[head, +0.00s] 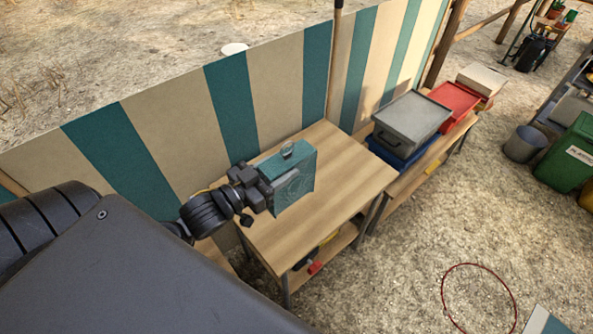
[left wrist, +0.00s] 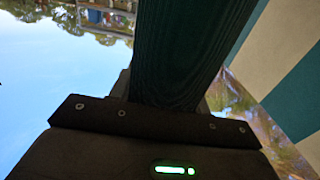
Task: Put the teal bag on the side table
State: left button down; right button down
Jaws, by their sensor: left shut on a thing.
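The teal bag (head: 294,182) is a box-shaped bag with a pale print on its side. My left gripper (head: 264,183) is shut on it and holds it upright over the wooden side table (head: 334,171). I cannot tell whether the bag's bottom touches the table top. In the left wrist view the bag (left wrist: 185,60) fills the middle, close against the gripper (left wrist: 160,115). The fingertips are hidden by the bag. My right gripper is not in view.
A striped windbreak (head: 235,105) stands behind the table. A grey case (head: 412,121) and a red crate (head: 455,98) sit on a bench to the right. The table top around the bag is bare. A red hoop (head: 480,266) lies on the gravel.

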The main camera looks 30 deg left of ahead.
pick_arm(q)
jog(key=w+a+f+p, duration=0.1)
jog(key=w+a+f, duration=0.4)
jog(key=w+f, duration=0.6)
jog(key=shift+w+a+f, duration=0.15)
jog(key=shift+a+f, duration=0.15)
jog(key=shift+f, duration=0.3)
jog(key=shift+f, duration=0.15)
jog(key=c, duration=1.1)
grip_release()
jog(key=o, duration=0.4)
